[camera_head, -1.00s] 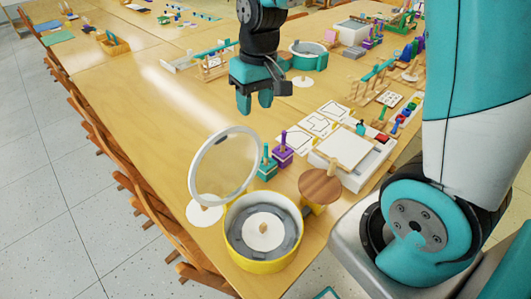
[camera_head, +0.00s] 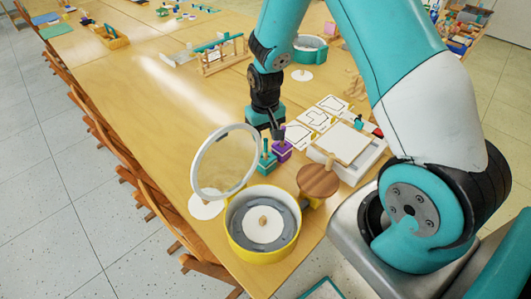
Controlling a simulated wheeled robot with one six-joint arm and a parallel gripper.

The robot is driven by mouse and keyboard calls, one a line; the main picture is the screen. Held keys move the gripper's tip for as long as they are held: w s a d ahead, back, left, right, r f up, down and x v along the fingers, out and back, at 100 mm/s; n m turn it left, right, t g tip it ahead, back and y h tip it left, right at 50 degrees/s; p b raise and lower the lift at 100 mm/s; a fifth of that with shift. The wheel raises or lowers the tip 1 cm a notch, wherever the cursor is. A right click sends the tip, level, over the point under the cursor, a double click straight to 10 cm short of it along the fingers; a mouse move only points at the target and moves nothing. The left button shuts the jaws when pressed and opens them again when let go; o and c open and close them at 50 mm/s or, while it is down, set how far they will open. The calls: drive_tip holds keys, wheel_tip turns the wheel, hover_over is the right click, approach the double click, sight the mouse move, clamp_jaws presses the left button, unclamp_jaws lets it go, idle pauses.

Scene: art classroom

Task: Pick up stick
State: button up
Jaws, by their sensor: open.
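My gripper (camera_head: 268,128) is open, pointing down, low over the table just behind two small stands. A purple block (camera_head: 282,151) has a short upright purple stick (camera_head: 281,138) beside the gripper's right finger. A teal block (camera_head: 266,164) with an upright teal stick (camera_head: 266,147) stands just in front and to the left. I cannot tell whether a finger touches the purple stick. The fingertips are small and partly hidden behind the sticks.
A yellow round container (camera_head: 231,237) with a raised clear round lid (camera_head: 196,178) stands in front. A brown wooden disc (camera_head: 318,180) and a white tray (camera_head: 369,164) are to the right. White cards (camera_head: 314,119) lie behind.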

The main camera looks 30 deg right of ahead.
sight(265, 139)
wheel_tip(265, 139, down, 5)
drive_tip(key=shift+w+d+p, duration=0.15)
drive_tip(key=shift+p, duration=0.5)
clamp_jaws()
